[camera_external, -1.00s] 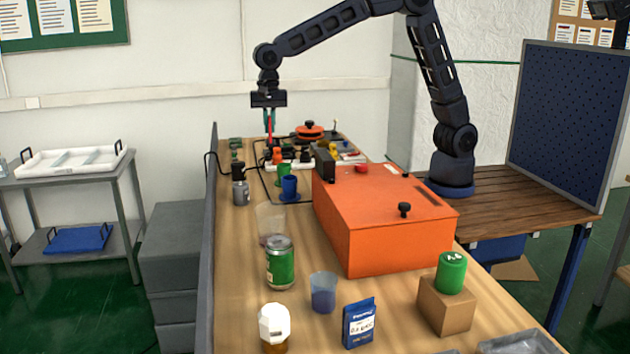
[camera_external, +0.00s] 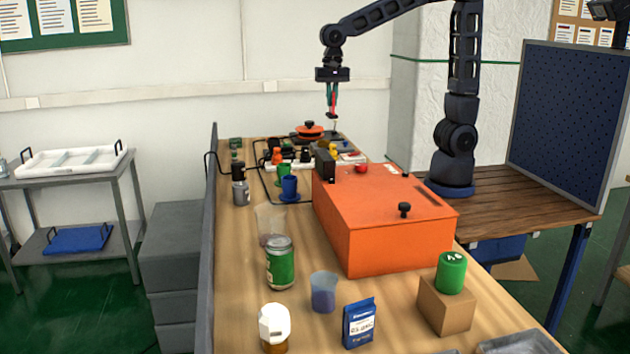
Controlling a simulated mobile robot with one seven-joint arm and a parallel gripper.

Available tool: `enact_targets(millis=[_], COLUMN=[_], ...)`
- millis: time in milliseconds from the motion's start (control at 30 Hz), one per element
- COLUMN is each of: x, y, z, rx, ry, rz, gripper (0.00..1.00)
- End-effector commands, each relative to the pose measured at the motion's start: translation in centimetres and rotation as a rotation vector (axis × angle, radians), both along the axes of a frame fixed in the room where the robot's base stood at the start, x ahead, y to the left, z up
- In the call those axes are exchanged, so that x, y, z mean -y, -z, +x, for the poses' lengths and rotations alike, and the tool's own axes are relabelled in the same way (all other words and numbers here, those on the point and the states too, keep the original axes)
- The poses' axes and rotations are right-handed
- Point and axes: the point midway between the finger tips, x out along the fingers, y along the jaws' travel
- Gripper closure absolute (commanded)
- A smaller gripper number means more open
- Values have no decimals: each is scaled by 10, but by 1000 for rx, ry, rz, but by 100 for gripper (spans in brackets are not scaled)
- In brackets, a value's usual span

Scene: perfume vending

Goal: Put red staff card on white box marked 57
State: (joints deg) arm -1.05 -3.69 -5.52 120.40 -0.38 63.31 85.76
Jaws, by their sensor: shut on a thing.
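My gripper (camera_external: 332,115) is in the air above the far end of the long wooden table, shut on the red staff card (camera_external: 331,101). The card shows as a narrow red strip between the fingers, clear of everything below it. Small white pieces lie at the far end of the table, one (camera_external: 352,158) behind the orange box and another at the left by the orange pegs. No number 57 is readable, so I cannot tell which is the white box.
A large orange box (camera_external: 375,222) takes up the table's middle right. Blue cup (camera_external: 289,187), orange-lidded pot (camera_external: 309,130) and small coloured items crowd the far end. A green can (camera_external: 280,262), a clear cup and a blue packet (camera_external: 359,323) stand nearer.

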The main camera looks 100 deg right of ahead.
Motion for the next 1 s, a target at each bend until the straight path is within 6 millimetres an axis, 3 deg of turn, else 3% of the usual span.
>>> enact_targets(millis=[167, 700, 1000], x=[1, 1, 1], y=[16, 130, 158], z=[-5, -5, -4], rx=[-4, -4, 0], ry=[-1, 0, -1], rz=[0, 0, 0], gripper=[100, 100, 100])
